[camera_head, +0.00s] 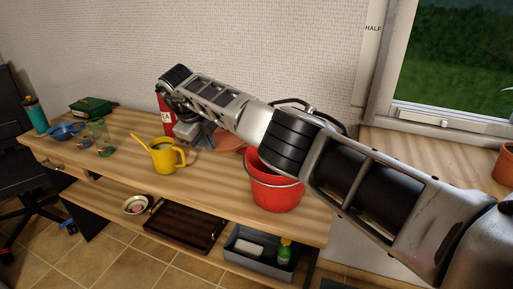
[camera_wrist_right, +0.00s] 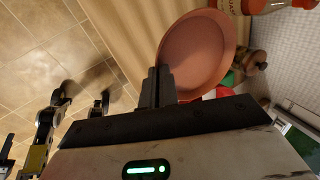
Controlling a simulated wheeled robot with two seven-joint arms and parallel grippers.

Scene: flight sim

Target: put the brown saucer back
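The brown saucer (camera_wrist_right: 196,55) is a round reddish-brown dish that fills the upper middle of the right wrist view. In the head view, part of the saucer (camera_head: 229,141) shows behind my right arm, at the table. My right gripper (camera_wrist_right: 158,87) is shut on the saucer's near-left rim, one finger on each side of it. In the head view the right gripper (camera_head: 196,136) points down beside the saucer. I cannot tell whether the saucer touches the table.
A yellow watering can (camera_head: 166,157) stands left of my right gripper, and a red bucket (camera_head: 274,187) right of the saucer. A red bottle (camera_head: 164,113) stands behind the gripper. The wooden table (camera_head: 217,186) is clear at its front middle. A terracotta pot (camera_head: 505,165) stands at far right.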

